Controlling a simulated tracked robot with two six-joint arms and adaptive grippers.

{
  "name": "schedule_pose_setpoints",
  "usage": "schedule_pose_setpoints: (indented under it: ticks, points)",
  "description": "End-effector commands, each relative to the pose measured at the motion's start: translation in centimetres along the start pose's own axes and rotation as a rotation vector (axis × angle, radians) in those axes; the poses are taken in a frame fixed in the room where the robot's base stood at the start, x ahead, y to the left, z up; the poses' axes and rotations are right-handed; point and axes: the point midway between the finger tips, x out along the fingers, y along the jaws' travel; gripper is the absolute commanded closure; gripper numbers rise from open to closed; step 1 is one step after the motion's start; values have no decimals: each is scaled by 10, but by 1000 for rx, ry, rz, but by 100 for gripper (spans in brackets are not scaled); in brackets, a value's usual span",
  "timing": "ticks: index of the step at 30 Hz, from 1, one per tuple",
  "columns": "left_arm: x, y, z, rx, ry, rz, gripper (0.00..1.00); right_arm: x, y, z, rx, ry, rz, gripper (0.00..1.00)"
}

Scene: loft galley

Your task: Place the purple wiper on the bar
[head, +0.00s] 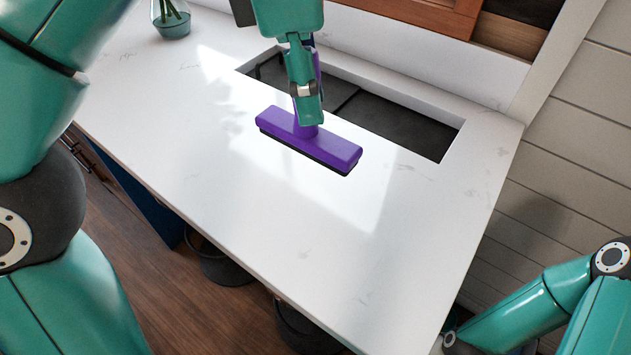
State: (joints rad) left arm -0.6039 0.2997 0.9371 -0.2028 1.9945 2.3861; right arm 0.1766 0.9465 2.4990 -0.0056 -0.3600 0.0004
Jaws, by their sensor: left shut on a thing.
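The purple wiper (332,147) has a wide purple head with a dark strip along its lower edge. Its handle rises into my left gripper (306,108), which is shut on it and hides part of it. The wiper head is over the white bar (240,170), in front of the dark recess. I cannot tell whether the strip touches the surface. My right arm shows at the lower right, but its gripper is not in view.
A dark rectangular recess (400,125) is cut into the back of the bar. A glass vase (171,20) with green stems stands at the far left. Dark stools (217,265) sit below the front edge. The front and right of the bar top are clear.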

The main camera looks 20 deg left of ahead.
Motion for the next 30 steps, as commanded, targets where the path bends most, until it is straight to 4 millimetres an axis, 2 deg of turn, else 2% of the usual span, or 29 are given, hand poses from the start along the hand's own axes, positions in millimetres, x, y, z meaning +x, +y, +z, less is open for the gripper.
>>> schedule_pose_setpoints:
  ticks: [11, 16, 20, 30]
  points:
    - [1, 0, 4, 11, 0, -2, 100, 0, 0, 0, 0, 0, 0, 62]
    - [15, 1, 2, 12, 1, -2, 100, 8, 3, 0, 0, 0, 0, 62]
    - [42, 1, -2, 12, 3, -5, 100, 22, 8, 0, 0, 0, 0, 62]
    - [129, 2, -14, 13, 3, -5, 100, 49, 18, 0, 0, 0, 0, 62]
